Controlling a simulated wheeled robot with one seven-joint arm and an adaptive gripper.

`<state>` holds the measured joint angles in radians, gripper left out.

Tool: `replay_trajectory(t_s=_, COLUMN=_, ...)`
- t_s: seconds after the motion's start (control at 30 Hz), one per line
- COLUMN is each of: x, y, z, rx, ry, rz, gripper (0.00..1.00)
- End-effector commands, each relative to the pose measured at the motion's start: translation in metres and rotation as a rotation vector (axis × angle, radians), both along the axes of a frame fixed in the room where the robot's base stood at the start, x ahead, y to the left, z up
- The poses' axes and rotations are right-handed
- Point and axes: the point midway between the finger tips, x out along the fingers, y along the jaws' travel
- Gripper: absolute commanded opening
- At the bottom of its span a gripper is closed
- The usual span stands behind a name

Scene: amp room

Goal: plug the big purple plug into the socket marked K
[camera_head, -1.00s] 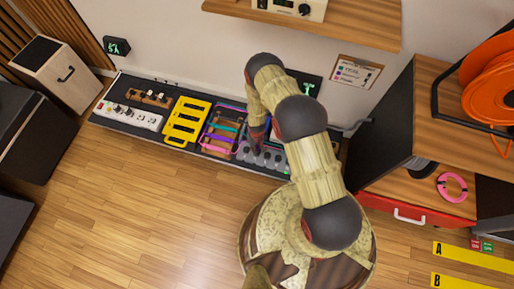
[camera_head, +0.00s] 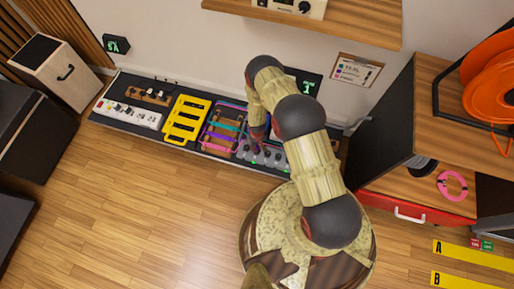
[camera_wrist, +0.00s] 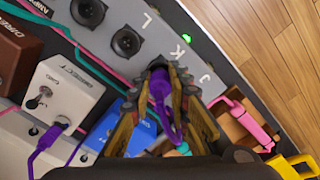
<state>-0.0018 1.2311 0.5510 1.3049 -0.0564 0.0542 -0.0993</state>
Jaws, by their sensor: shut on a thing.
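My gripper (camera_wrist: 160,112) is shut on the purple plug (camera_wrist: 160,84), whose purple cable trails back between the fingers. The plug's front end meets the grey panel (camera_wrist: 170,22) at the place beside the letter K. The socket there is hidden by the plug and fingertips, so how deep the plug sits cannot be told. A green light (camera_wrist: 187,38) glows beside the K. Two empty round black sockets (camera_wrist: 126,41) show up and left, one beside the letter L. In the head view my gripper (camera_head: 258,141) is over the grey socket box (camera_head: 262,155).
A white pedal (camera_wrist: 62,92) with another purple plug, a brown pedal (camera_wrist: 18,48) and a blue pedal (camera_wrist: 120,130) lie close by.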

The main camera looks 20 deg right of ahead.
Motion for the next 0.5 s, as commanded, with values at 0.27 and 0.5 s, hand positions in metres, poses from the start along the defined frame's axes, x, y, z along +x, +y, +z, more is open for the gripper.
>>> replay_trajectory(t_s=0.27, x=0.0001, y=0.0000, z=0.0001, rx=0.000, ry=0.000, rz=0.000, gripper=0.31)
replay_trajectory(t_s=0.5, x=0.0000, y=0.0000, z=0.0001, rx=0.000, ry=0.000, rz=0.000, gripper=0.39)
